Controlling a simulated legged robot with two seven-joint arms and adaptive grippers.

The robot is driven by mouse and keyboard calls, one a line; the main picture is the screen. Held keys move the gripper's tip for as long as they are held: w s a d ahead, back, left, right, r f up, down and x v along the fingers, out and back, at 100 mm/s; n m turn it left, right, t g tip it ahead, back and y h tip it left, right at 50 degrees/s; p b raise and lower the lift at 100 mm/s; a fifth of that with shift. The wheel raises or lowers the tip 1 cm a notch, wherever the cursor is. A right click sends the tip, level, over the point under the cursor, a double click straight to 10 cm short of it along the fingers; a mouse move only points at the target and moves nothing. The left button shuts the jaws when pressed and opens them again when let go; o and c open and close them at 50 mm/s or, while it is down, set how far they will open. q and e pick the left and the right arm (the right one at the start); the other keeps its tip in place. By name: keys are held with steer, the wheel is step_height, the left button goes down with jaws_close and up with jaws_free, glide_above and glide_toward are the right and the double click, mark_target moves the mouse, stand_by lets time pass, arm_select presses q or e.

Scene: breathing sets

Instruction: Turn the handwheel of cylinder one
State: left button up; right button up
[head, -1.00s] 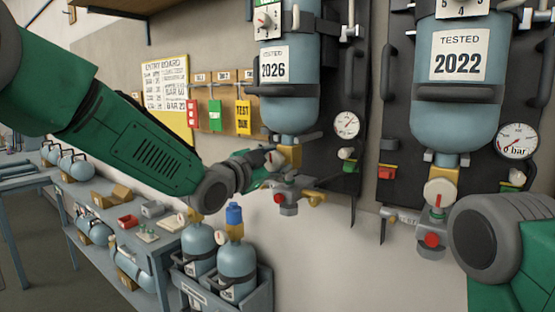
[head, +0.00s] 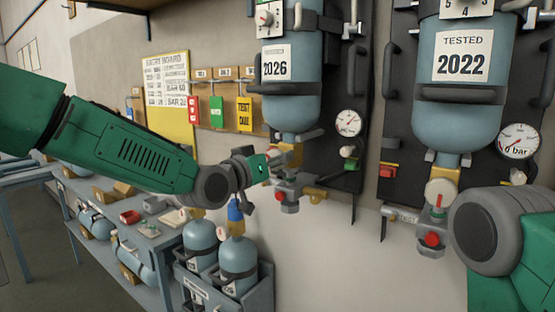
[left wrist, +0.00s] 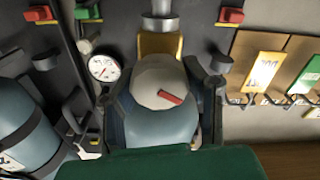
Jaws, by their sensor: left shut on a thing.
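A blue cylinder (head: 291,88) with a 2026 label hangs valve-down on the left wall panel. I cannot read a cylinder number on it. My left gripper (head: 268,166) is at its brass valve (head: 291,153), reaching in from the left. In the left wrist view, a round whitish handwheel (left wrist: 158,80) with a red mark sits between the two dark fingers of the left gripper (left wrist: 163,90), which is shut on it. The gripper mostly hides this wheel in the head view. My right arm shows at lower right, but its gripper is out of view.
A second cylinder (head: 463,95), labelled 2022, hangs at right with its own pale handwheel (head: 440,192). A pressure gauge (head: 348,123) and red-knobbed fitting (head: 287,195) are near my left gripper. A rack (head: 265,290) with two small cylinders stands below.

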arm_select(q)
steer(key=n, duration=0.2)
steer(key=f+n+b, duration=0.1)
steer(key=n, duration=0.2)
steer(key=shift+s+f+n, duration=0.1)
steer(key=shift+f+n, duration=0.05)
steer(key=shift+n, duration=0.15)
steer(key=n+b, duration=0.2)
steer(key=n, duration=0.4)
steer(key=shift+b, duration=0.35)
steer(key=n+b, duration=0.3)
steer(key=n, duration=0.3)
steer(key=shift+d+f+n, duration=0.1)
steer(key=shift+f+n, duration=0.05)
steer(key=shift+n, duration=0.15)
steer(key=n+b, duration=0.2)
steer(key=n, duration=0.3)
steer(key=shift+n+b, duration=0.35)
steer(key=shift+n, duration=0.05)
steer(key=o, duration=1.2)
steer(key=shift+r, duration=0.3)
steer(key=shift+r, duration=0.1)
